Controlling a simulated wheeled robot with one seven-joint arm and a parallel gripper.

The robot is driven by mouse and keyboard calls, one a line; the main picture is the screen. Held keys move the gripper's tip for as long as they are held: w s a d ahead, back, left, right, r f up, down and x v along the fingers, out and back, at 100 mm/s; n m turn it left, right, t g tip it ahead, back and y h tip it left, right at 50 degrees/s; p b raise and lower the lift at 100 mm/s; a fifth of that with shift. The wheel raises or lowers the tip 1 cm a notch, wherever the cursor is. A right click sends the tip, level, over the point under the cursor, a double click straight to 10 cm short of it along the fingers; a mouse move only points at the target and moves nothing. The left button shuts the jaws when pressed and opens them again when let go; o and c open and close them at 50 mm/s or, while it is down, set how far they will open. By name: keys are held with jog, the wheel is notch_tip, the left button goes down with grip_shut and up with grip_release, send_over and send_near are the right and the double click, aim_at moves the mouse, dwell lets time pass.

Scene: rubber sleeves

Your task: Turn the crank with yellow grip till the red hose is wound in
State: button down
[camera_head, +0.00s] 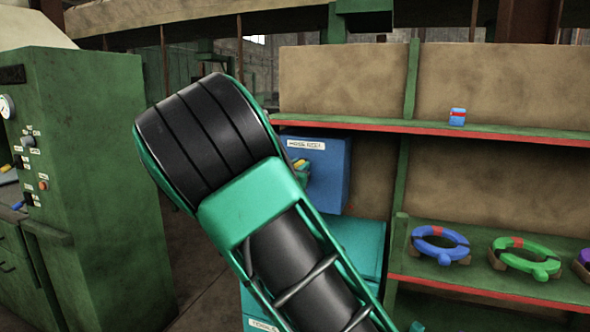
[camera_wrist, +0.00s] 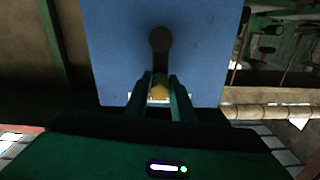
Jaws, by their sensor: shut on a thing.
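The blue hose box (camera_head: 328,182) is fixed under the shelf, with a white label at its top. Its blue face also fills the upper middle of the wrist view (camera_wrist: 118,60). The dark crank arm (camera_wrist: 159,42) runs down from its hub to the yellow grip (camera_wrist: 159,92). My gripper (camera_wrist: 160,90) is shut on the yellow grip, one finger on each side. In the head view a bit of yellow (camera_head: 300,164) shows at the box, mostly behind my arm. The red hose does not show in either view.
A green shelf (camera_head: 480,131) with red edging holds a small blue and red box (camera_head: 457,117). Below sit a blue ring (camera_head: 440,258) and a green ring (camera_head: 513,262). A teal cabinet (camera_head: 352,240) stands under the blue box. A green control cabinet (camera_head: 95,170) stands at left.

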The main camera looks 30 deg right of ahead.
jog(key=shift+w+a, duration=0.2)
jog(key=c, duration=1.5)
grip_release()
jog(key=shift+c, duration=0.2)
jog(key=shift+s, duration=0.1)
jog(key=v, duration=1)
jog(key=shift+a, duration=0.25)
jog(key=shift+s+d+f, duration=0.1)
jog(key=shift+s+f, duration=0.05)
